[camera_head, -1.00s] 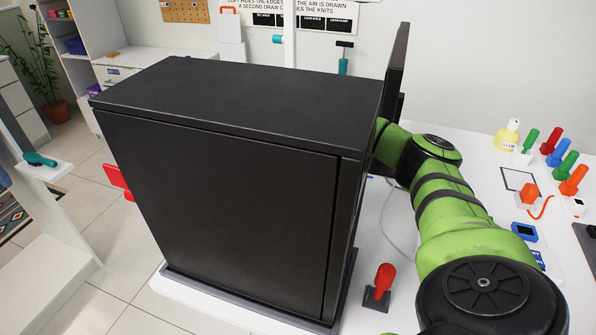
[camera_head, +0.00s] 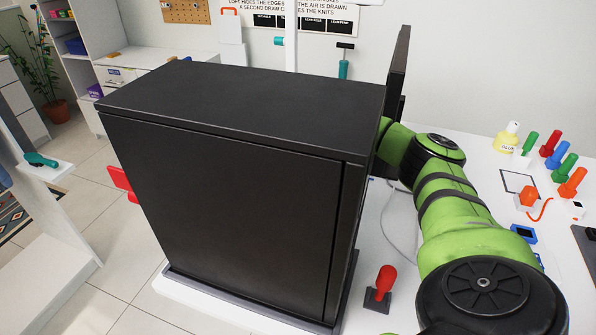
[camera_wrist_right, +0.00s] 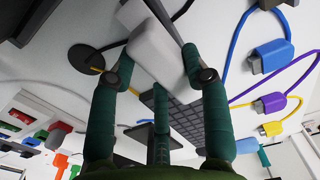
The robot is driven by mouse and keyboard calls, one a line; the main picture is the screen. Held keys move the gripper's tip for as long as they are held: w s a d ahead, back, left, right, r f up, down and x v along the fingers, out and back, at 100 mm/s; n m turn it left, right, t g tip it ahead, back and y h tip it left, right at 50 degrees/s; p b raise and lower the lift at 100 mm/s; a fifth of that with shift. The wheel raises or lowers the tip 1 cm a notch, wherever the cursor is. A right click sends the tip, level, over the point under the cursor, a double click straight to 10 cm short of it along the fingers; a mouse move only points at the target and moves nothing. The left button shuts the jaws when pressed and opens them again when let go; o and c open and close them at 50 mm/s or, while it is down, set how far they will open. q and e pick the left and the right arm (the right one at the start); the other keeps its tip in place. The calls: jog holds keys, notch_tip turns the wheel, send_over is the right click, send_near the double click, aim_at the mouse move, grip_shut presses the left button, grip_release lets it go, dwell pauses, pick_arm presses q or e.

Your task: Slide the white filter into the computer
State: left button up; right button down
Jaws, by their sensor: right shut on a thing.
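The computer (camera_head: 230,190) is a large black upright case on a white table, filling the middle of the head view. My right arm comes in from the right and bends behind the case, so its gripper is hidden there. In the right wrist view my right gripper (camera_wrist_right: 160,68) has its teal fingers closed on the sides of a white rounded block, which looks like the white filter (camera_wrist_right: 165,52). Its far end runs toward the top of that view, and I cannot see the slot in the computer. My left gripper is not in view.
A dark upright panel (camera_head: 397,70) stands at the case's back right. A red-handled piece (camera_head: 381,283) stands right of the case's front corner. Colored plugs (camera_head: 563,165) and a glue bottle (camera_head: 508,137) stand at the table's right. Cables and a keyboard (camera_wrist_right: 183,118) show in the wrist view.

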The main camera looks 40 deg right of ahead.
jog(key=shift+s+d+r+p, duration=0.3)
jog(key=shift+s+d+r, duration=0.05)
jog(key=shift+s+d, duration=0.1)
dwell(0.3)
jog(key=shift+r, duration=0.1)
notch_tip(320, 180, up, 4)
jog(key=p, duration=0.3)
dwell(0.6)
jog(key=shift+f, duration=0.2)
dwell(1.1)
